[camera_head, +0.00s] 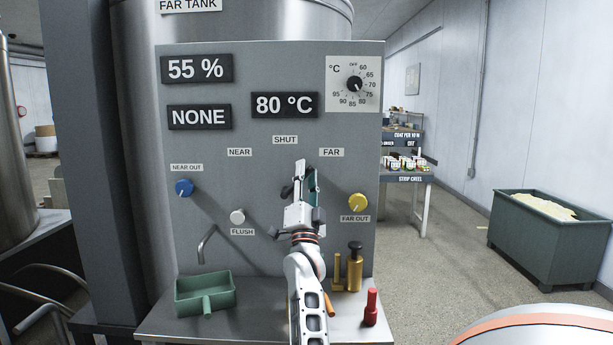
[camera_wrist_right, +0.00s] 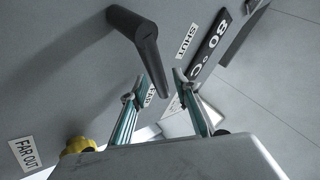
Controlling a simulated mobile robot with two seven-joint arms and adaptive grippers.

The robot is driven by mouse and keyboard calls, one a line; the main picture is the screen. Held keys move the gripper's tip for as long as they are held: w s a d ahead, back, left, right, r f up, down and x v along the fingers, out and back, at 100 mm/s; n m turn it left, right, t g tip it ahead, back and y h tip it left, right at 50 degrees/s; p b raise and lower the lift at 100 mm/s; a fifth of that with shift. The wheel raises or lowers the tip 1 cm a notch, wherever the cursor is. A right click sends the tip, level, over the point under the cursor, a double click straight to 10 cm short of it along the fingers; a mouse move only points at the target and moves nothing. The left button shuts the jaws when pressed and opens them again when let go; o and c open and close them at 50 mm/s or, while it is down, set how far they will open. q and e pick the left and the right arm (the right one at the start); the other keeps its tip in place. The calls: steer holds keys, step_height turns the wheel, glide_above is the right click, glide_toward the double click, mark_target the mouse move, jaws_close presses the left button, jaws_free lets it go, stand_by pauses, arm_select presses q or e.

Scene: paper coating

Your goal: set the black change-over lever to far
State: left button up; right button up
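The black change-over lever (camera_wrist_right: 146,45) shows in the right wrist view, running from its pivot at the upper left down toward my fingers. In the head view my right gripper (camera_head: 306,174) is in front of the panel below the SHUT label (camera_head: 285,140) and hides most of the lever. In the wrist view the right gripper (camera_wrist_right: 160,92) is open, with the lever's free end at the gap between its fingertips, closer to the left finger; contact is unclear. The FAR label (camera_head: 331,152) is right of SHUT, the NEAR label (camera_head: 239,152) left. My left gripper is out of view.
The grey panel (camera_head: 220,130) carries a blue knob (camera_head: 184,188), a white flush button (camera_head: 237,216) and a yellow knob (camera_head: 358,203). On the shelf below are a green scoop-like tray (camera_head: 205,293), a brass cylinder (camera_head: 354,268) and a red-handled item (camera_head: 371,308).

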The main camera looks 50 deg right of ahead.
step_height(320, 180, up, 10)
steer(key=shift+r, duration=0.1)
stand_by(0.4)
